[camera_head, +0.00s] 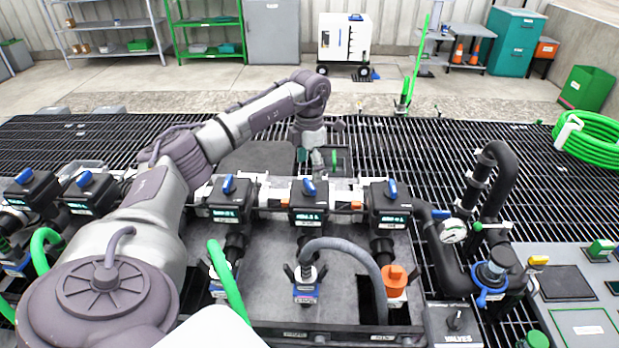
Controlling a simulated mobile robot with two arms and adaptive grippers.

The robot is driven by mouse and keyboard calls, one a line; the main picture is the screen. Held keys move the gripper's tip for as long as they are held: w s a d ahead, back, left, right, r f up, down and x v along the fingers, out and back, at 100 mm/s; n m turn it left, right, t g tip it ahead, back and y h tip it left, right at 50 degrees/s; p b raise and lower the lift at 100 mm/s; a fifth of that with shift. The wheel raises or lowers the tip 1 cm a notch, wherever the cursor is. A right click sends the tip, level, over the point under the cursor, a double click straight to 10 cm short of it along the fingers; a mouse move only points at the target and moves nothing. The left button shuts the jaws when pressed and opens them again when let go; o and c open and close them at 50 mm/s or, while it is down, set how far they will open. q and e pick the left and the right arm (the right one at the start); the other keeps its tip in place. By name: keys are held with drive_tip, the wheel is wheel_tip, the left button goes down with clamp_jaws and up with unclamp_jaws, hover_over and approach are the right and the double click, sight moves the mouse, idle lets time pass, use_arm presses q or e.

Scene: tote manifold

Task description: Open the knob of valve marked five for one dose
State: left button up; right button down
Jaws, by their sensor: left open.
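A row of black valve boxes with blue knobs runs across the manifold; their number labels are too small to read, so I cannot tell which is five. On the right are a valve box (230,200), another valve box (308,203) and a third valve box (389,206). Two more, a valve box (34,193) and its neighbour (90,194), stand at the left. My left arm crosses the row and hides part of it. My left gripper (311,158) is open, pointing down just beyond the middle right box, apart from its blue knob (308,186). My right gripper is not in view.
A grey hose (350,250) arches in front of the right boxes, and a green hose (225,280) rises near my arm. Black piping with a gauge (453,230) stands at the right. A box marked VALVES (455,324) sits at front right. Open grating (430,150) lies behind.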

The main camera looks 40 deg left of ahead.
sight(310, 183)
use_arm(q)
wheel_tip(310, 183, up, 7)
drive_tip(key=shift+r, duration=0.15)
drive_tip(key=shift+d, duration=0.1)
idle(3.4)
